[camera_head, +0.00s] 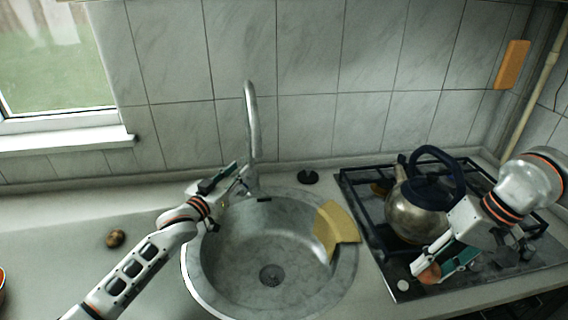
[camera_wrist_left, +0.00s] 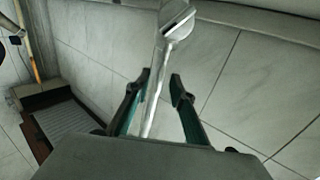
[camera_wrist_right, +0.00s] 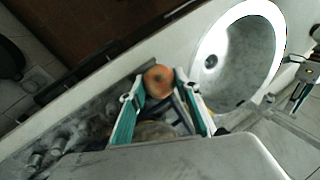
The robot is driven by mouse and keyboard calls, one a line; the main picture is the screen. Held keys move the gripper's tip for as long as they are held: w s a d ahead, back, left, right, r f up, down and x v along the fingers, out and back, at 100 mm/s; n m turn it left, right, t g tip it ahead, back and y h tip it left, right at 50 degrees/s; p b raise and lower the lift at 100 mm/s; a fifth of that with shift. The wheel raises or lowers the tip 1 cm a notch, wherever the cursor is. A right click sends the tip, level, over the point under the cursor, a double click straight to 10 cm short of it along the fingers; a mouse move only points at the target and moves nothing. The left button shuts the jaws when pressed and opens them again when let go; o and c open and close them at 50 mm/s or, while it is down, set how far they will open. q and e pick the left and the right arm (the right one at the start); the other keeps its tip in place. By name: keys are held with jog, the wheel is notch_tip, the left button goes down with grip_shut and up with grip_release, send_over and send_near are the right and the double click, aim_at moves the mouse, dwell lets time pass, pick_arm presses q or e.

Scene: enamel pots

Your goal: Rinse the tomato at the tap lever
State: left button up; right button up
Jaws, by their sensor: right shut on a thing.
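The orange-red tomato (camera_wrist_right: 159,80) is between the fingertips of my right gripper (camera_wrist_right: 158,88), which is shut on it. In the head view the tomato (camera_head: 430,273) is partly covered by that gripper, over the stove's front left corner. The chrome tap (camera_head: 250,130) rises behind the sink, its lever partly hidden by my left gripper (camera_head: 226,180). In the left wrist view a thin chrome rod of the tap (camera_wrist_left: 153,100) passes between the parted fingers of my left gripper (camera_wrist_left: 160,80). Touching there is unclear.
The round sink (camera_head: 225,250) has a yellow cloth or sponge (camera_head: 335,228) at its right rim. A kettle (camera_head: 415,210) stands on the stove (camera_head: 385,258), close to my right arm. A brown round item (camera_head: 115,238) lies on the clear left counter (camera_head: 60,240).

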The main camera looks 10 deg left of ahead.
aim_at(245, 181)
pick_arm(q)
jog(key=shift+x, duration=1.8)
grip_shut()
jog(key=shift+f+b, duration=0.15)
jog(key=shift+b, duration=0.45)
pick_arm(e)
jog(key=shift+f, duration=0.5)
pick_arm(q)
jog(key=shift+s+a+t+b, duration=0.1)
jog(key=shift+s+t+b, duration=0.45)
jog(key=shift+b, duration=0.6)
pick_arm(e)
jog(key=shift+s+a+f, duration=0.1)
jog(key=shift+s+f, duration=0.15)
jog(key=shift+f, duration=0.35)
jog(key=shift+s+a+f, duration=0.1)
jog(key=shift+s+f, duration=0.1)
jog(key=shift+f, duration=0.4)
pick_arm(q)
jog(key=shift+w, duration=0.1)
pick_arm(e)
jog(key=shift+r, duration=0.1)
pick_arm(q)
grip_release()
jog(key=shift+a, duration=0.1)
